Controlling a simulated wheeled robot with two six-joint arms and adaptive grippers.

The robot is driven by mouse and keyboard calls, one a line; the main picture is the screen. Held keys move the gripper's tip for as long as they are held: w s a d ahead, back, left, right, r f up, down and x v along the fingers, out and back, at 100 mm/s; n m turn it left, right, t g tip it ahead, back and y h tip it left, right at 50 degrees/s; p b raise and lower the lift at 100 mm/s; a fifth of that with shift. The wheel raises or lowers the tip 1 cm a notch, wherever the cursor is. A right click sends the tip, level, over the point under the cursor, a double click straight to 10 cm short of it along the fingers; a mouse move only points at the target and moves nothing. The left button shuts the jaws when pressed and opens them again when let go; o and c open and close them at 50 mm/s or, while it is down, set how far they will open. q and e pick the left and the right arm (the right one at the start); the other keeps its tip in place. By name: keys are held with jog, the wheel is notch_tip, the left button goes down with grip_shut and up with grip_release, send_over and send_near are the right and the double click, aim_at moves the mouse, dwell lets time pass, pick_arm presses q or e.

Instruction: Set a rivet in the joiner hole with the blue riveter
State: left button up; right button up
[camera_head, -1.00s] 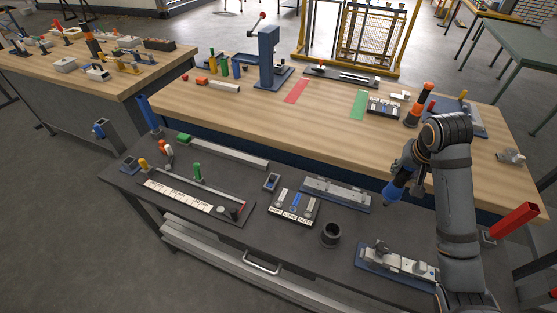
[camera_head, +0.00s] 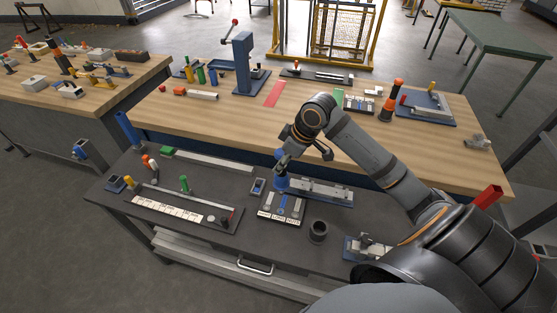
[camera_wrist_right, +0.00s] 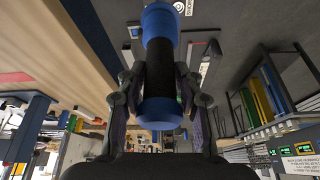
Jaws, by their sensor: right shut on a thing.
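My right gripper (camera_head: 290,153) is shut on the blue riveter (camera_head: 281,178), which points down. In the right wrist view the riveter (camera_wrist_right: 158,95) shows as a black grip with blue ends between the two fingers (camera_wrist_right: 160,98). Its lower end is over the left end of a silver bar on a blue base (camera_head: 322,191), close to a labelled tray (camera_head: 285,214) of small parts. I cannot tell whether it touches either. The joiner hole cannot be made out. A second silver fixture on a blue base (camera_head: 353,247) is partly hidden by my arm. My left gripper is not in view.
A dark round cup (camera_head: 318,231) stands right of the tray. A long labelled rack (camera_head: 170,208) lies at the left of the dark bench. A blue press (camera_head: 243,65) and an orange-black tool (camera_head: 391,100) stand on the wooden table behind.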

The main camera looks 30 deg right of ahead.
pick_arm(q)
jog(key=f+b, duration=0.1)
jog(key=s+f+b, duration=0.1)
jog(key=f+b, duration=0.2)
jog(key=b, duration=0.1)
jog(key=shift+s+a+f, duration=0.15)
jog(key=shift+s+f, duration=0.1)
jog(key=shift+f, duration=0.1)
pick_arm(e)
notch_tip(320, 180, down, 6)
jog(key=s+a+n+g+y, duration=0.1)
jog(key=s+a+n, duration=0.1)
jog(key=n, duration=0.2)
jog(key=shift+s+r, duration=0.25)
jog(key=shift+s, duration=0.05)
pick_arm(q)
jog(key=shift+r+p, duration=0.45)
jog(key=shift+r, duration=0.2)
